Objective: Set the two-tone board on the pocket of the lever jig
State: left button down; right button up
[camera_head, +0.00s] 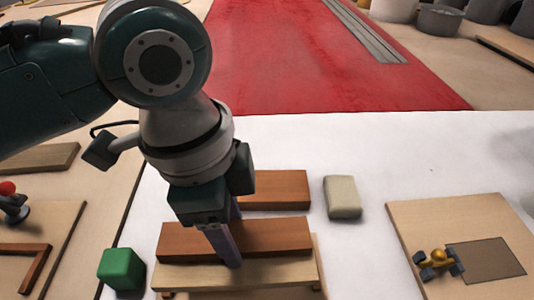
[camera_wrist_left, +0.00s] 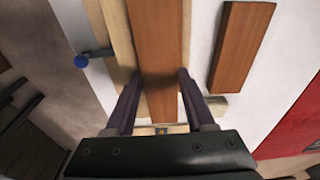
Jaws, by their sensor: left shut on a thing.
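The two-tone board shows a reddish-brown upper part (camera_head: 285,235). A pale wooden strip (camera_head: 270,275) runs along its near side. I cannot tell whether this strip belongs to the board or lies under it. My left gripper (camera_head: 228,248) points down and is shut on the brown part, one finger on each long side; the left wrist view shows the board (camera_wrist_left: 158,60) between both fingers. A blue-knobbed lever (camera_wrist_left: 82,61) sticks out on the near side, beside the pale wood. Any pocket beneath is hidden. My right gripper is not in view.
Another brown board (camera_head: 278,190) and a beige block (camera_head: 342,197) lie beyond the gripper. A green cube (camera_head: 121,268) stands left. A red-knobbed part (camera_head: 10,195) is far left.

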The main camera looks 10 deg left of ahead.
pick_arm(q)
notch_tip(320, 180, down, 4)
jog(key=shift+r+b, duration=0.1)
jog(key=shift+b, duration=0.25)
notch_tip(320, 180, down, 4)
jog(key=shift+r+b, duration=0.15)
jog(key=shift+b, duration=0.5)
jog(key=shift+f, duration=0.3)
jog(key=shift+c, duration=1.3)
grip_release()
jog(key=shift+r, duration=0.1)
